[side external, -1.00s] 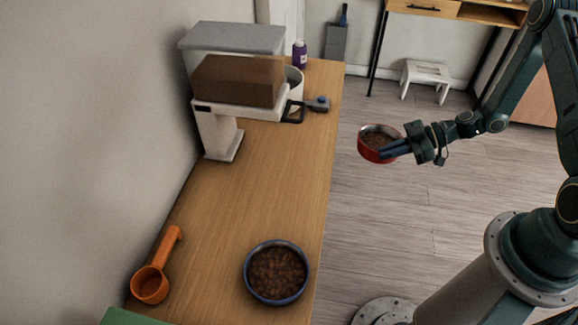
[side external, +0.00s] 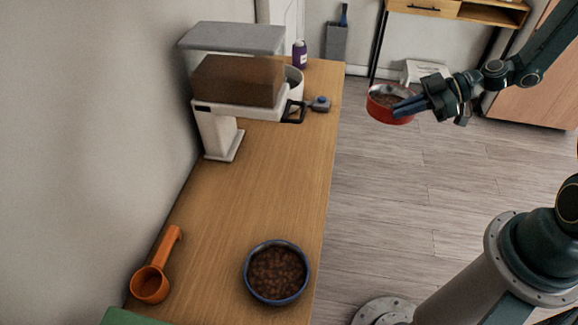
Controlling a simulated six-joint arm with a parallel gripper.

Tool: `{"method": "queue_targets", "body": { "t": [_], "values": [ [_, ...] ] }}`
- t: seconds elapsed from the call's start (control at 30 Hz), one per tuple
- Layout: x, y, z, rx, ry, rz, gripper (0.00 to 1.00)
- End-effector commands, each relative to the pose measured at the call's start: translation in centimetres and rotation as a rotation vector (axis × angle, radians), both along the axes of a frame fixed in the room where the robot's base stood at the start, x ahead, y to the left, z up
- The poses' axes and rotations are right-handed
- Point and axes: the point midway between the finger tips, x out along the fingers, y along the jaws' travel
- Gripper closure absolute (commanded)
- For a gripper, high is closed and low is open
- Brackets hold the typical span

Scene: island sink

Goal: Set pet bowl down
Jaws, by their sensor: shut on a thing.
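A red pet bowl (side external: 388,117) with a pale inner rim and brown kibble in it is in the upper right of the side external view. My gripper (side external: 408,106) is shut on its right side and holds it level in the air. In the picture the bowl is over the floor, to the right of the wooden counter (side external: 243,190). A blue bowl (side external: 277,299) full of brown kibble stands on the counter's near end.
An orange scoop (side external: 150,285) lies at the counter's near left. A kibble dispenser (side external: 238,82) stands at the back left, with a purple bottle (side external: 299,53) behind it. The counter's middle is clear. A white stool (side external: 425,70) is on the floor behind my gripper.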

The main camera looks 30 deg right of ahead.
Motion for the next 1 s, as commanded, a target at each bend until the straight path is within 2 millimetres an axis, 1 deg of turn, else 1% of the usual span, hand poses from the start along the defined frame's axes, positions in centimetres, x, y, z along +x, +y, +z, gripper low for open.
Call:
{"method": "queue_targets", "body": {
  "t": [0.03, 0.37, 0.73, 1.0],
  "values": [
    [0.1, 0.0, 1.2, -0.003, -0.006, 0.0, 1.0],
    [0.0, 0.0, 8.3, -0.005, -0.008, 0.002, 1.0],
    [0.0, 0.0, 17.7, -0.007, -0.009, 0.002, 1.0],
    [0.0, 0.0, 22.4, -0.004, -0.006, 0.002, 1.0]
  ]
}}
